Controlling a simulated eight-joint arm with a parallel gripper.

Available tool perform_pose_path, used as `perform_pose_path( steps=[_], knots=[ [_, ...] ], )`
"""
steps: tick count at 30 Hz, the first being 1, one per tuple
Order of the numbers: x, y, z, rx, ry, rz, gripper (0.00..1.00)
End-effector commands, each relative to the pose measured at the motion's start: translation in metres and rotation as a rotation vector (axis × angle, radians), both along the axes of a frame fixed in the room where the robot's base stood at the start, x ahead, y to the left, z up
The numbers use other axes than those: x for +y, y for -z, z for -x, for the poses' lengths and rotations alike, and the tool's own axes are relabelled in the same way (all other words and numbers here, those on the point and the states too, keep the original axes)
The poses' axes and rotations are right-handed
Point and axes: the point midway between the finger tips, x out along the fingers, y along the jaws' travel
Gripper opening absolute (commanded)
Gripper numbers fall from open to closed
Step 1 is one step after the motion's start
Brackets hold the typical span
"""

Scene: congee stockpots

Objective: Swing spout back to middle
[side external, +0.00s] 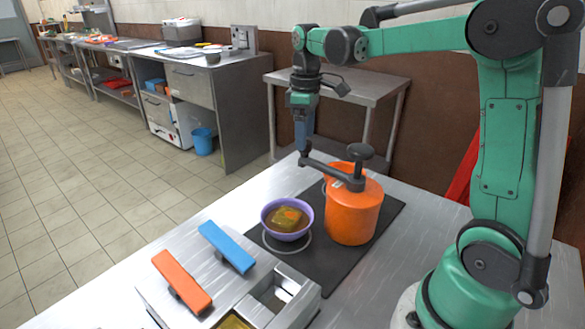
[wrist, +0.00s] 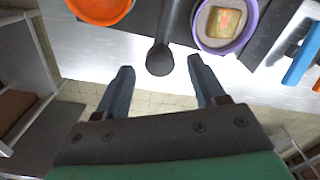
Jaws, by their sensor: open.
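An orange stockpot (side external: 352,215) stands on a dark mat, with a dark round knob on top. A dark grey spout (side external: 330,172) reaches from its top toward the upper left, its tip near my gripper (side external: 303,150). In the wrist view the spout (wrist: 164,40) comes down from the top edge, and its rounded end lies just above the gap between my fingertips. My gripper (wrist: 162,78) is open, with a finger on either side of that end and visible space on both sides.
A purple bowl (side external: 277,231) with food stands left of the pot; it also shows in the wrist view (wrist: 249,35). An orange bowl-like rim (wrist: 128,8) is opposite. A metal block with blue (side external: 227,247) and orange (side external: 182,281) handles stands in front.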

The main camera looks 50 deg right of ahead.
Motion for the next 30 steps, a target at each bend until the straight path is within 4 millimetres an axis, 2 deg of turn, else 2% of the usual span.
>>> perform_pose_path(
  steps=[18,30],
  knots=[
    [0.000,-0.051,0.000,0.000,0.000,0.000,0.63],
    [0.002,-0.054,0.001,-0.006,0.003,0.002,0.63]
  ],
)
